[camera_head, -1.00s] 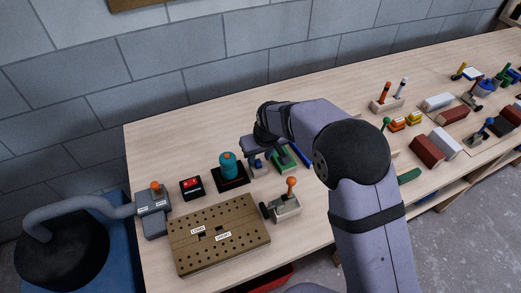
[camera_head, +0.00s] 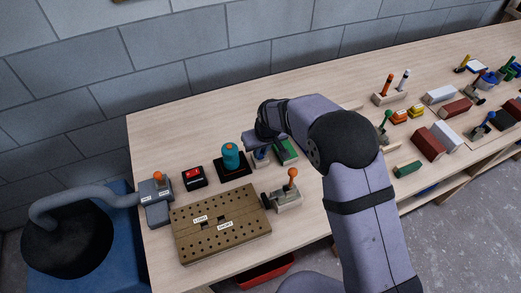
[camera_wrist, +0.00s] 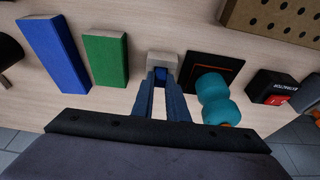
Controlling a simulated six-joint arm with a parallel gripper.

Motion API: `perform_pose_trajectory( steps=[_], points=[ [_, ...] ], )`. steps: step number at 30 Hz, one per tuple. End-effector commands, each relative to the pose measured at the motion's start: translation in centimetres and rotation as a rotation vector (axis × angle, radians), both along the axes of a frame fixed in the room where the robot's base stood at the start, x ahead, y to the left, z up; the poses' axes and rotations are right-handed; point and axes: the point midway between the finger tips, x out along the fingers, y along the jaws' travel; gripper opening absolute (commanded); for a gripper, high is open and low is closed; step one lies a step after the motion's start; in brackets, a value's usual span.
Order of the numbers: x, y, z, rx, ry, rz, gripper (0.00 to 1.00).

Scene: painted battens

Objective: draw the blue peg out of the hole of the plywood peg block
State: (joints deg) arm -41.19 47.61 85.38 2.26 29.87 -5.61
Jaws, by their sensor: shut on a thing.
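The plywood peg block (camera_wrist: 163,60) is a small pale block in front of my fingertips in the wrist view. In the head view it shows only in part (camera_head: 261,163), below my gripper. The blue peg (camera_wrist: 160,74) shows as a short dark blue piece between the fingers at the block. My gripper (camera_wrist: 161,84) is shut on the blue peg, with its fingers pointing at the block. The fingers hide much of the peg, and I cannot tell how deep it sits in the hole.
A teal knob (camera_wrist: 214,105) on a black base stands close right of my fingers in the wrist view. A green block (camera_wrist: 105,60) and a blue bar (camera_wrist: 55,52) lie to the left. A perforated board (camera_head: 222,222) and an orange-topped lever (camera_head: 286,195) are nearer the table's front.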

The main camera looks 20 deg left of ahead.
Motion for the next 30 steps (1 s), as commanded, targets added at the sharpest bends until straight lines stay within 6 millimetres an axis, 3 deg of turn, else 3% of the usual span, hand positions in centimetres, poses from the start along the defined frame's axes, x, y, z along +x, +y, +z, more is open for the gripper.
perform_pose_trajectory(
  steps=[30],
  points=[
    [0.0,0.0,2.9,0.0,0.0,0.0,0.0]
  ],
)
